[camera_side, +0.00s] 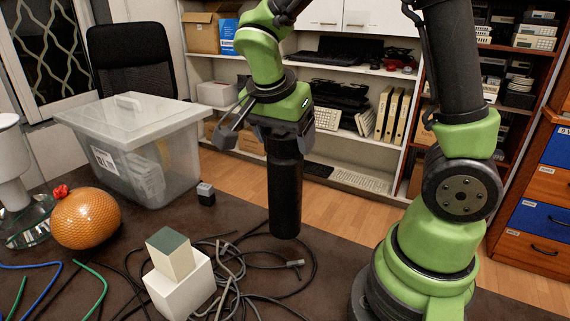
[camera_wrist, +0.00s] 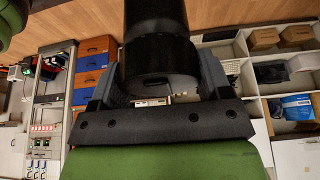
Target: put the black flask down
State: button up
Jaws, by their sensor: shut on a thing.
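The black flask (camera_side: 285,195) is a tall dark cylinder. It hangs upright below my gripper (camera_side: 280,130) in the side view, its top end between the fingers. My gripper is shut on it. The flask's lower end appears at or just above the table (camera_side: 330,270) near its back edge; I cannot tell whether it touches. In the wrist view the flask (camera_wrist: 157,45) fills the top middle, between the two grey fingers of my gripper (camera_wrist: 160,85).
Tangled grey cables (camera_side: 245,262) lie close to the flask's lower end. A white box (camera_side: 182,290) with a cream block (camera_side: 170,256) on it stands front left. A lidded plastic bin (camera_side: 150,150), a small black block (camera_side: 206,197) and an orange ball-shaped object (camera_side: 85,220) stand further left.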

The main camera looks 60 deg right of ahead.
aim_at(285, 158)
jog(key=shift+f, duration=2)
jog(key=o, duration=1.7)
jog(key=shift+f, duration=0.15)
